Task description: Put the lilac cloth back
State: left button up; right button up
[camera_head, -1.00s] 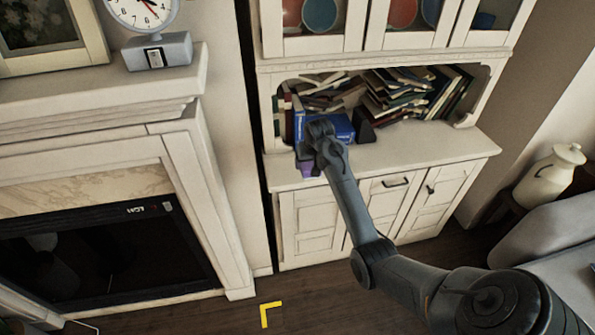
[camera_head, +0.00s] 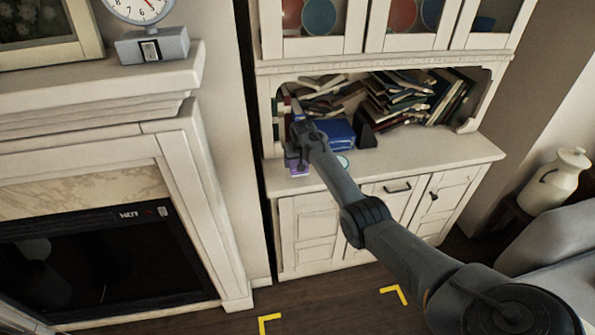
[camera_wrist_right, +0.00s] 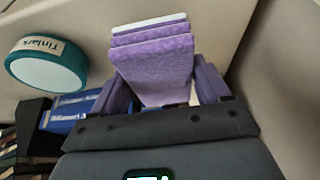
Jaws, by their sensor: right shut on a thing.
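The lilac cloth (camera_wrist_right: 158,62) is folded into a thick stack with a white layer along one side. My right gripper (camera_wrist_right: 163,88) is shut on it, with a finger on either side, in the right wrist view. In the head view the cloth (camera_head: 299,170) shows as a small lilac patch under my right gripper (camera_head: 297,158), over the left end of the white cabinet's counter (camera_head: 430,150). My gripper hides most of it there. I cannot tell whether it touches the counter. My left gripper is not in view.
A round teal-rimmed tin (camera_wrist_right: 46,65) is near the cloth; part of it shows beside my arm in the head view (camera_head: 343,161). Blue books (camera_head: 338,132) and a dark bookend (camera_head: 365,130) stand behind. The counter's right part is clear. A fireplace (camera_head: 95,250) is at the left.

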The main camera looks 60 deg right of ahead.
notch_tip(320, 180, down, 4)
jog(key=shift+f+b, duration=0.1)
jog(key=shift+b, duration=0.55)
